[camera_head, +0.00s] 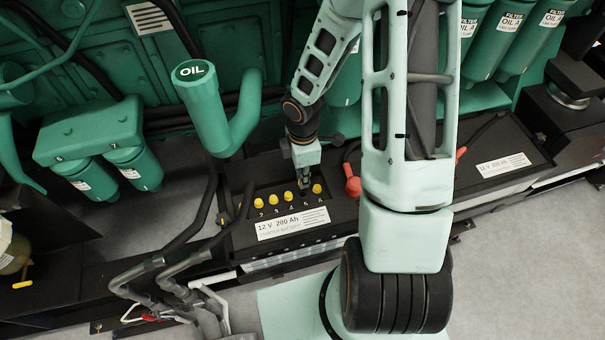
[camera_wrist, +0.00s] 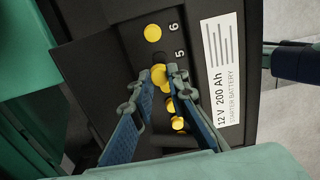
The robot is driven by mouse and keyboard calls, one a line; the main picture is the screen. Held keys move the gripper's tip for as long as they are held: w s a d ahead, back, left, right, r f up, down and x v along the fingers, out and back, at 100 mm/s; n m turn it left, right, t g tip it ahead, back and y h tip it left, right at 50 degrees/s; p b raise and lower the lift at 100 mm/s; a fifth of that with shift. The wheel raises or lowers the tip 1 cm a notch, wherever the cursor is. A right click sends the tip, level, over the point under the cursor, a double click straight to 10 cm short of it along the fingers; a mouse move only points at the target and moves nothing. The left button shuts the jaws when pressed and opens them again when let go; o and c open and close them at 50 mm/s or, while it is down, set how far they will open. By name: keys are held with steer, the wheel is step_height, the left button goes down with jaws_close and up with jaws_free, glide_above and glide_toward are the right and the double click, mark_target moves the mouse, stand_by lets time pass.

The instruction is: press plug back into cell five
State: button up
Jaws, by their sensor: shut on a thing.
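The black battery (camera_head: 235,235) carries a row of yellow plugs beside printed cell numbers. My gripper (camera_head: 303,188) points down over the row at number 5, between the plug by 4 (camera_head: 289,196) and the plug by 6 (camera_head: 317,188). In the wrist view my gripper (camera_wrist: 160,82) is shut on a yellow plug (camera_wrist: 159,74) next to the printed 5. The plug at 6 (camera_wrist: 153,33) is apart from the fingers. The fingers partly cover the other plugs. Whether the held plug is seated in its hole, or just above it, I cannot tell.
A red cable terminal (camera_head: 352,186) is close on the right. A second battery (camera_head: 535,160) lies further right. Dark hoses (camera_head: 175,250) run along the left, and grey floor (camera_head: 520,260) is clear in front.

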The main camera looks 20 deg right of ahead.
mark_target(303, 194)
steer(key=shift+f+b, duration=2.25)
steer(key=shift+f, duration=0.4)
steer(key=shift+f, duration=0.15)
steer(key=o, duration=0.9)
steer(key=shift+o, duration=0.2)
steer(key=shift+r+p, duration=2.35)
steer(key=shift+r, duration=0.25)
steer(key=shift+f, duration=0.1)
steer(key=shift+c, duration=0.7)
jaws_close()
